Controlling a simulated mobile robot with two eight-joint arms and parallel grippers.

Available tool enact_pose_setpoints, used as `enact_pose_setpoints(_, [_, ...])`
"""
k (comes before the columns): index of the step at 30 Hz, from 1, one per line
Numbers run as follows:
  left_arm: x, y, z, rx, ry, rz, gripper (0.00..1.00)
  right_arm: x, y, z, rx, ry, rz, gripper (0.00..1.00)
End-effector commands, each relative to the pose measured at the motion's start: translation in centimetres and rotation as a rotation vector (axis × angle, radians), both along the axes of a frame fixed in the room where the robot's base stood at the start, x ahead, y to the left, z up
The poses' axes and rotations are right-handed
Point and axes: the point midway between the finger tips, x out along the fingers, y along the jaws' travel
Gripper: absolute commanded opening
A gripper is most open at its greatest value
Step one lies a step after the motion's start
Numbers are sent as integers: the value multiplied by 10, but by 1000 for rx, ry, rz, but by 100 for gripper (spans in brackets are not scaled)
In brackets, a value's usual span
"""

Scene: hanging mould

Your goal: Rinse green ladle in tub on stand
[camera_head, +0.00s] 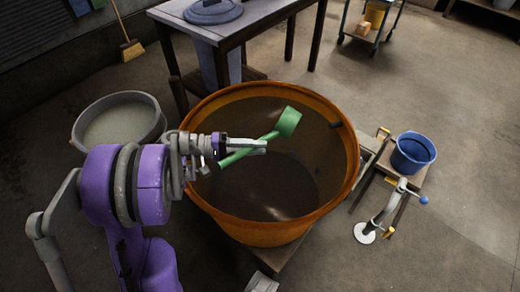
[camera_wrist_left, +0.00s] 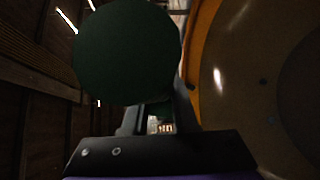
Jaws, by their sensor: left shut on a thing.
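My left gripper (camera_head: 262,146) is shut on the handle of the green ladle (camera_head: 288,122). The ladle is tilted, with its cup at the upper right and the handle's end at the lower left. It appears over the large orange tub (camera_head: 190,181); its height above the tub's inside is hard to tell. The tub stands on a wooden stand (camera_head: 291,262), mostly hidden below it. In the left wrist view the ladle's cup (camera_wrist_left: 127,50) is a dark round shape in front of the fingers, with the orange rim (camera_wrist_left: 200,30) to its right. My right gripper is not in view.
A grey basin (camera_head: 150,112) with pale contents stands left of the tub. A table (camera_head: 262,20) with a blue lid stands behind. A blue bucket (camera_head: 412,153) on a small stand and a metal crank device (camera_head: 385,210) are at right. Floor is open further right.

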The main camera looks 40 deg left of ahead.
Motion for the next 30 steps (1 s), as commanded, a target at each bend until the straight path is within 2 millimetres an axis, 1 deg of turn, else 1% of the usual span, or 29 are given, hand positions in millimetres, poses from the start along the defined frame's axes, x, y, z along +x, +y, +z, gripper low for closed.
enact_pose_setpoints(1, [1,2,-6,-26,-4,1,0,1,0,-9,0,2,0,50])
enact_pose_setpoints(6, [0,7,-11,-116,-19,1,0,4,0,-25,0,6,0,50])
enact_pose_setpoints(13, [-1,12,-18,-222,-37,0,0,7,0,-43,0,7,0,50])
enact_pose_setpoints(19, [-2,15,-18,-273,-45,-1,0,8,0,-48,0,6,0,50])
enact_pose_setpoints(30, [-3,15,-17,-283,-46,-1,0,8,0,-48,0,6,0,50])
